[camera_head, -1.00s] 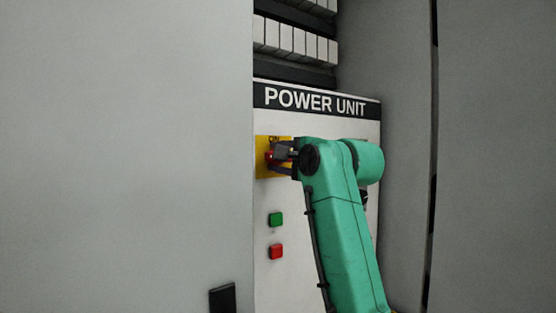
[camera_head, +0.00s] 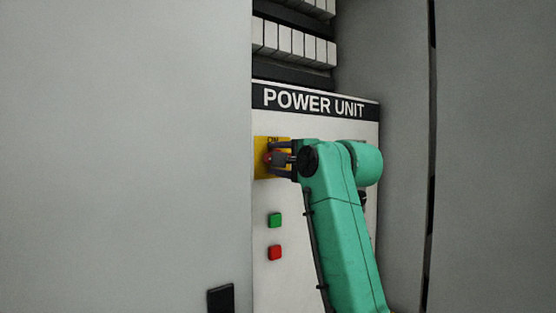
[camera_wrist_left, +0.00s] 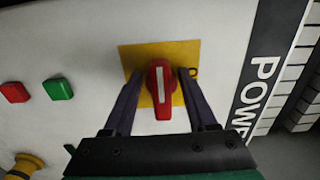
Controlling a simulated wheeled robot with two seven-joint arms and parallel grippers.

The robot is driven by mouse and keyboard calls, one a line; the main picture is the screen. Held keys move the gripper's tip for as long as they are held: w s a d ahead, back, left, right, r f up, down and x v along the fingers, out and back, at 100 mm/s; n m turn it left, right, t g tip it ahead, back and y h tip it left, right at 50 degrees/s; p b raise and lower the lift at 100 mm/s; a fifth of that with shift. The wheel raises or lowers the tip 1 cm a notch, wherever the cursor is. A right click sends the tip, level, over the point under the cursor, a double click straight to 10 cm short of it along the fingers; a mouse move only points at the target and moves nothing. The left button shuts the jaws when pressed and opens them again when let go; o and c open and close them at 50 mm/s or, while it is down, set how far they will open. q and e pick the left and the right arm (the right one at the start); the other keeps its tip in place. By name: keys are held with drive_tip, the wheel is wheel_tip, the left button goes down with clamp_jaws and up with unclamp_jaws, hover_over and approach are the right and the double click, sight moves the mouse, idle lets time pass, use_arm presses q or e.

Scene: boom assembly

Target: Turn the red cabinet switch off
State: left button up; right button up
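The red switch (camera_wrist_left: 160,90) is a rotary knob with a white line on a yellow plate (camera_wrist_left: 131,58). It also shows as a small red spot in the head view (camera_head: 268,157), on its yellow plate, largely hidden by my gripper. My left gripper (camera_wrist_left: 160,75) is at the panel, with one dark finger on each side of the knob. I see a gap between the fingers and the knob, so it looks open around it. The knob's white line runs parallel to the fingers, roughly level across the panel. An "ON" label shows at the plate's top edge. My right gripper is not in view.
A green button (camera_head: 275,220) and a red button (camera_head: 275,252) sit below the switch. The "POWER UNIT" sign (camera_head: 315,103) and rows of white modules (camera_head: 290,42) are above. A grey cabinet door (camera_head: 125,150) is at the left and a grey wall (camera_head: 390,150) at the right.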

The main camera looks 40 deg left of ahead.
use_arm(q)
drive_tip(key=shift+s+d+f, duration=0.1)
drive_tip(key=shift+s+d, duration=0.05)
drive_tip(key=shift+d, duration=0.35)
drive_tip(key=b+v, duration=0.4)
drive_tip(key=v, duration=0.9)
drive_tip(key=shift+d, duration=0.3)
